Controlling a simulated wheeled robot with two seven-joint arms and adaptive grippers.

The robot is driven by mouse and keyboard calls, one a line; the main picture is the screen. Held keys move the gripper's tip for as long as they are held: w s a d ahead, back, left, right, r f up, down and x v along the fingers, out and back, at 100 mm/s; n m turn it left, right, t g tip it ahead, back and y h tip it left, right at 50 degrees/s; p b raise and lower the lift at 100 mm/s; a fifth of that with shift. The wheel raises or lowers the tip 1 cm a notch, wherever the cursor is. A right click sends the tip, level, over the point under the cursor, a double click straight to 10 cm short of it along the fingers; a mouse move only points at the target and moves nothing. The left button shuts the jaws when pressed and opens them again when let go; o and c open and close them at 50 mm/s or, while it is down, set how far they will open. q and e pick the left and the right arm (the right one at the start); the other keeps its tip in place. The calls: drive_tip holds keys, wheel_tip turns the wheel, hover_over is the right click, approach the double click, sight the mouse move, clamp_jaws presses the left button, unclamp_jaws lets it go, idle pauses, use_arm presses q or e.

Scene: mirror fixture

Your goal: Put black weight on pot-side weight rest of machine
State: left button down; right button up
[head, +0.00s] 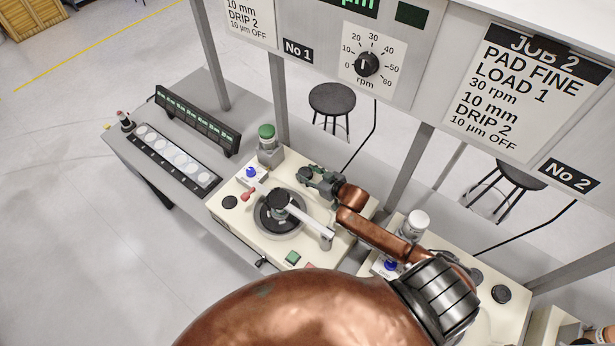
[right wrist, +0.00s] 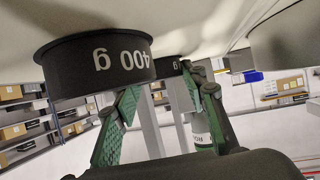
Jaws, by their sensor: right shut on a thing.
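My right gripper (head: 308,175) is over the back right part of the No 1 machine (head: 262,243). In the right wrist view its two green-padded fingers (right wrist: 160,85) stand on either side of a small-looking black weight (right wrist: 171,68) marked "g", and they are shut on it. A nearer black weight (right wrist: 95,58) marked "400 g", upside down in that view, is beside the left-hand finger. In the head view the weights are too small and covered to tell apart. The black pot (head: 279,199) sits on the round plate under a pale arm. I cannot make out the weight rest. My left gripper is out of view.
A green-capped bottle (head: 267,137) stands at the machine's back corner, near a blue knob (head: 250,172). A pale post (head: 326,240) carries the pot's arm. The No 2 machine (head: 488,318) stands to the right. A sample tray (head: 175,158) lies on the left bench.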

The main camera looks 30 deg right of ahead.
drive_tip(key=shift+r, duration=0.2)
drive_tip(key=o, duration=1.1)
drive_tip(key=shift+f, duration=0.25)
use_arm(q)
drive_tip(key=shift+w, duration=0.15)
use_arm(e)
drive_tip(key=o, duration=0.5)
drive_tip(key=shift+c, duration=0.2)
drive_tip(key=shift+r, duration=0.2)
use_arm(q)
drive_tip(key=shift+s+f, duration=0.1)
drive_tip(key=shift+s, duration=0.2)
use_arm(e)
drive_tip(key=v, duration=1.2)
